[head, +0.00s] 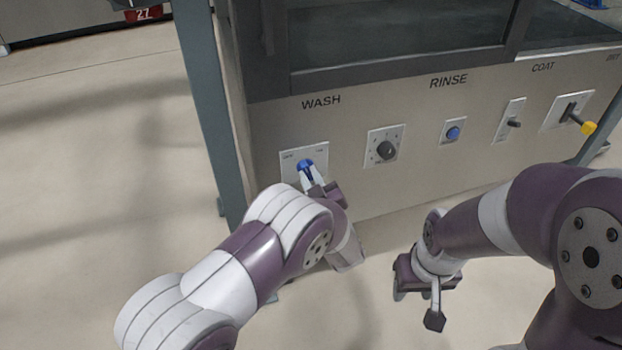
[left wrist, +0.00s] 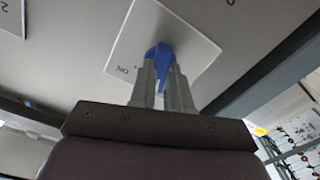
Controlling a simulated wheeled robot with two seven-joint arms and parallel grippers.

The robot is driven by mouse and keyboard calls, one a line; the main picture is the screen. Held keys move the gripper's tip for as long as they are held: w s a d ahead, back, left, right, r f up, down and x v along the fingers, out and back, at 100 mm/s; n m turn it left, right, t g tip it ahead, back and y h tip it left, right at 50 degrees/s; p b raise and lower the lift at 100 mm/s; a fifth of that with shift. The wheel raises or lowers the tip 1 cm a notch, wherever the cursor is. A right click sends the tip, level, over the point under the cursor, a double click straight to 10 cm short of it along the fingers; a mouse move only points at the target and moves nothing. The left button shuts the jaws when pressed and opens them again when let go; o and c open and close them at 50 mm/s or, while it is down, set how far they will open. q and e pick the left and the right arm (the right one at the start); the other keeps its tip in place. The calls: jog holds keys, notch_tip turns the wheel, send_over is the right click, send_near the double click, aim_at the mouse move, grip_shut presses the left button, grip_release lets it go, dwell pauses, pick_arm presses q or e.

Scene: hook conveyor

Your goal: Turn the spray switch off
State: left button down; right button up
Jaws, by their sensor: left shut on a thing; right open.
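A blue switch knob (head: 305,165) sits on a white plate (head: 290,160) under the word WASH, at the left end of the panel. My left gripper (head: 309,180) is at this plate, shut on the blue knob. In the left wrist view the blue knob (left wrist: 158,56) shows between the two grey fingertips (left wrist: 163,80), with the white plate (left wrist: 190,40) behind it and the word ON to its left. The fingers hide part of the knob. My right gripper (head: 425,300) hangs open and empty, low and away from the panel.
A grey-green post (head: 203,110) stands left of the panel. Open floor (head: 90,170) lies further left.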

pick_arm(q)
jog(key=shift+n+b, duration=0.5)
jog(key=shift+n, duration=1.7)
jog(key=c, duration=1.1)
grip_release()
jog(key=p+v, duration=0.4)
jog(key=v, duration=0.8)
jog(key=shift+s+d, duration=0.1)
jog(key=shift+s, duration=0.25)
